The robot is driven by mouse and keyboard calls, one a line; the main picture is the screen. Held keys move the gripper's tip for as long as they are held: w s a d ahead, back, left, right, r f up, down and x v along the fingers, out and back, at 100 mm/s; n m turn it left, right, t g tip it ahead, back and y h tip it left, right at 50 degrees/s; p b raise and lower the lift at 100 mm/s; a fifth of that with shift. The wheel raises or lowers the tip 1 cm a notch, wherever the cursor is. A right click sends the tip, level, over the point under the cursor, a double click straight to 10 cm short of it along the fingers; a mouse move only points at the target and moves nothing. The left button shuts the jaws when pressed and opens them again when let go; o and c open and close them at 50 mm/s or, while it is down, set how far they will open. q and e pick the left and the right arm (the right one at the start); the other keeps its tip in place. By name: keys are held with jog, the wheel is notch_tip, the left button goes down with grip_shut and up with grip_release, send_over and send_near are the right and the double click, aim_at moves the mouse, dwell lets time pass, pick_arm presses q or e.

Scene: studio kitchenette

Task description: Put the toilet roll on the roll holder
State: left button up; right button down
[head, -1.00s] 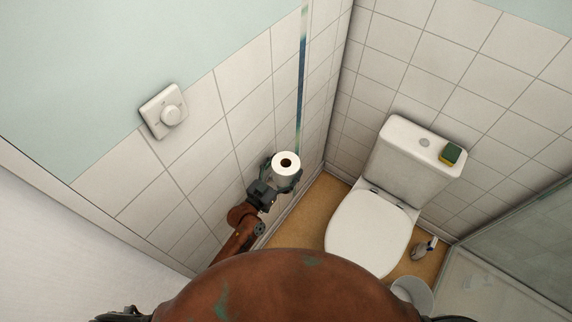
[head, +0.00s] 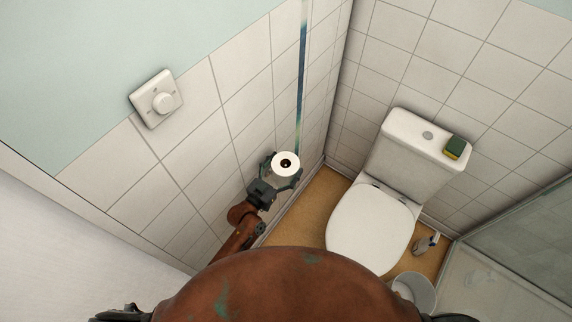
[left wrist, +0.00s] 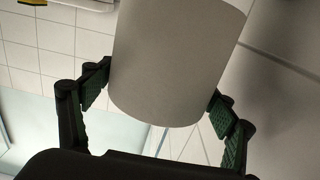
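The white toilet roll (head: 294,160) is at the tiled left wall, its round end and dark core hole facing up at the head camera. A small pale spot shows inside the hole; I cannot tell if it is part of the roll holder. My left gripper (head: 282,172) has its fingers on both sides of the roll and appears shut on it. In the left wrist view, the roll (left wrist: 175,65) fills the space between the green finger pads, whose tips meet its sides. The roll holder is not clearly visible.
A white toilet (head: 368,230) stands right of the roll, with a green and yellow sponge (head: 456,148) on its cistern. A bin (head: 415,290) and a brush (head: 427,243) are beside it. A dial switch (head: 157,99) is on the left wall. The floor by the roll is narrow.

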pick_arm(q)
jog(key=o, duration=0.4)
jog(key=v, duration=1.2)
jog(key=shift+s, duration=0.1)
jog(key=shift+d, duration=0.15)
dwell(0.4)
